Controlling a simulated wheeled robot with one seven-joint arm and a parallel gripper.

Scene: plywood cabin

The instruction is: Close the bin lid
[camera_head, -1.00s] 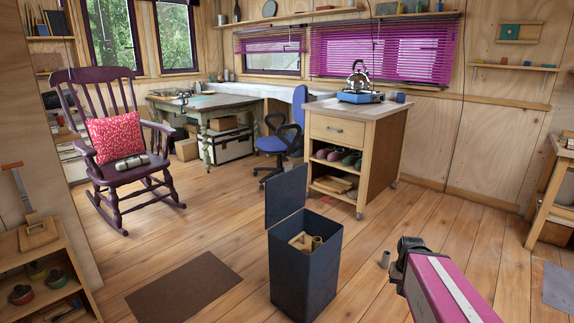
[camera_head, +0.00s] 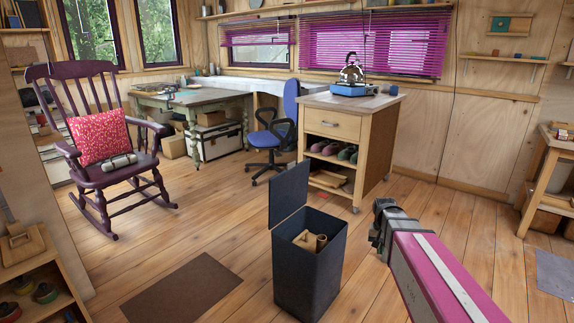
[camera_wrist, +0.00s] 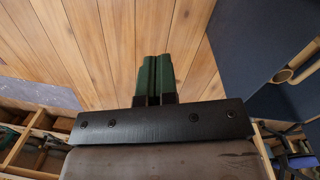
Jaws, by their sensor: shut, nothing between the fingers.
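The bin (camera_head: 308,265) is a tall dark blue-grey box standing on the plank floor in the head view. Its lid (camera_head: 290,193) stands open, upright along the bin's back left edge. Cardboard tubes and brown pieces (camera_head: 309,240) lie inside the open bin, and tubes also show in the wrist view (camera_wrist: 284,75). In the wrist view, my gripper (camera_wrist: 155,60) has its green fingers together with nothing between them, over bare floor and left of the dark bin. In the head view, the end of my arm (camera_head: 385,222) is right of the bin, apart from it; the fingertips are hard to make out there.
A wooden cabinet (camera_head: 335,170) on wheels stands behind the bin. A brown mat (camera_head: 182,290) lies left of it, and a purple rocking chair (camera_head: 112,170) stands further back left. A workbench (camera_head: 548,175) is at the right.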

